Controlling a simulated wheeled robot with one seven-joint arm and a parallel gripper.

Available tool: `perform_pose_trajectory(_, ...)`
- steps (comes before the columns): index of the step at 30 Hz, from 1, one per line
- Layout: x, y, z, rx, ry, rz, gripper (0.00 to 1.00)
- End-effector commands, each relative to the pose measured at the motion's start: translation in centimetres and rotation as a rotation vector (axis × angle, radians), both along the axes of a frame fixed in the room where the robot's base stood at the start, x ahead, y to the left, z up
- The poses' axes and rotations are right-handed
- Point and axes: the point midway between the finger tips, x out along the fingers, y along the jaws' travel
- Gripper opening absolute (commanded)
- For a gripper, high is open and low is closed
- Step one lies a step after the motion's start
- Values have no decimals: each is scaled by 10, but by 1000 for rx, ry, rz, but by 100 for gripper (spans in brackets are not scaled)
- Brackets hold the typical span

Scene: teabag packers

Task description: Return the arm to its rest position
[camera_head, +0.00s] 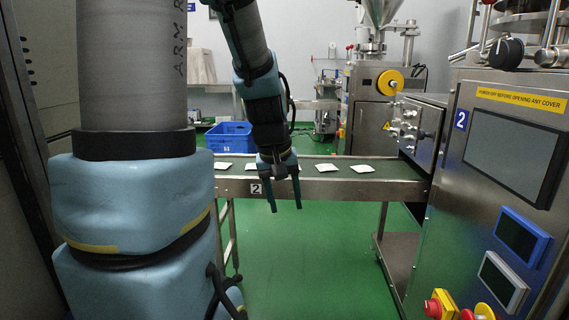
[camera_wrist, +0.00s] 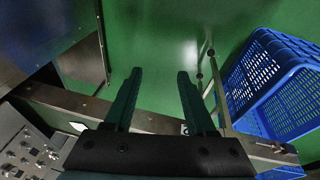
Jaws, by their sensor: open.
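My gripper (camera_head: 285,194) hangs pointing down in front of the conveyor in the head view, with its two fingers spread apart and nothing between them. In the wrist view, the open fingers (camera_wrist: 160,95) also show, with green floor beyond them. My arm comes down from the top of the head view, and its thick blue and grey links fill the left side.
A conveyor (camera_head: 330,187) carries several white teabags (camera_head: 362,169) behind my gripper. A steel machine with a screen (camera_head: 512,155) stands at right. Green floor (camera_head: 310,260) in front is clear.

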Motion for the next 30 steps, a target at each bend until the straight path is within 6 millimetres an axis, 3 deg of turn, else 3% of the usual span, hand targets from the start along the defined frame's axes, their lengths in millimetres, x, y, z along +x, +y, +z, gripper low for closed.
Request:
perform_pose_trajectory(3,-33,38,-26,87,37,-51,56)
perform_pose_trajectory(7,-70,71,-48,164,79,-121,56)
perform_pose_trajectory(9,-66,69,-22,162,73,-122,56)
perform_pose_trajectory(17,-65,68,36,160,72,-120,56)
perform_pose_trajectory(30,-65,68,169,159,72,-120,56)
